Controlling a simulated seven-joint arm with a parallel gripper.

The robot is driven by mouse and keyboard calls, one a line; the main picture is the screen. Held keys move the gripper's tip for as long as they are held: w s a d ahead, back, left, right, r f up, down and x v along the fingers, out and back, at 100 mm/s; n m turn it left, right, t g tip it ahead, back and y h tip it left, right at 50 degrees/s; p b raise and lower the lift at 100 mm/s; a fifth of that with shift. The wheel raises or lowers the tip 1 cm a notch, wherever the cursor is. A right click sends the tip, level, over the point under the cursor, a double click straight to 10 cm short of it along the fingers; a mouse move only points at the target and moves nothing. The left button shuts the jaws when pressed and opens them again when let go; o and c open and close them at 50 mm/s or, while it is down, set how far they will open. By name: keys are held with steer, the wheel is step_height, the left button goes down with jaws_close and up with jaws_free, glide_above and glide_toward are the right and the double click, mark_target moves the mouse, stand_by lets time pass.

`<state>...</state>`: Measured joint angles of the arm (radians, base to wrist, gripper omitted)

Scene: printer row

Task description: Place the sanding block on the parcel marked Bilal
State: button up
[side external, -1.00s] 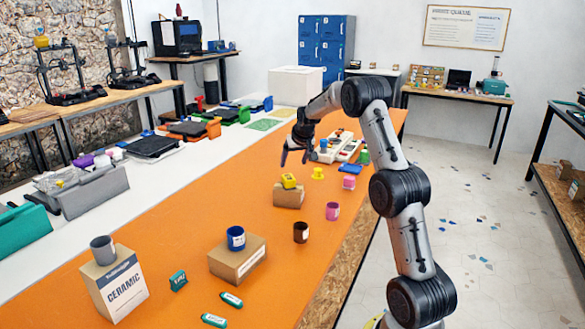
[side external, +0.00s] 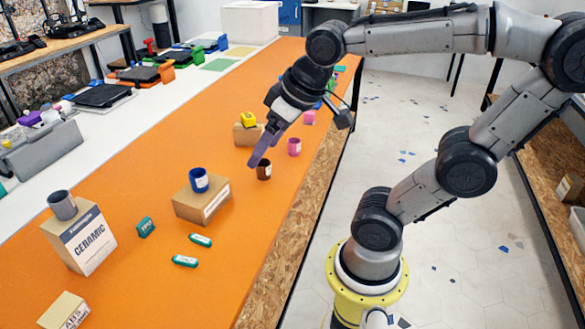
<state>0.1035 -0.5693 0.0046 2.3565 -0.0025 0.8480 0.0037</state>
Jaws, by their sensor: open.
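My gripper (side external: 257,158) is open and points down to the left, just above and behind the brown cup (side external: 264,171) in the picture. It appears empty. I cannot pick out the sanding block for certain; a small teal block with a pale label (side external: 146,227) stands on the orange table. A cardboard parcel (side external: 210,203) with a white label carries a blue mug (side external: 199,180). A farther parcel (side external: 243,136) carries a yellow object (side external: 248,118) and is partly hidden by my gripper. The name Bilal is not readable on either.
Two teal-green items (side external: 200,240) (side external: 185,261) lie near the table's front. A CERAMIC box (side external: 88,246) bears a grey mug (side external: 62,205). The orange tabletop (side external: 130,290) is clear at lower middle.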

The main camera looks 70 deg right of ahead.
steer(key=s+a+f+n, duration=0.1)
steer(key=s+a+f, duration=0.1)
steer(key=s, duration=0.3)
steer(key=shift+s+a+f+y, duration=0.15)
steer(key=shift+s+f+y, duration=0.15)
steer(key=shift+f, duration=0.05)
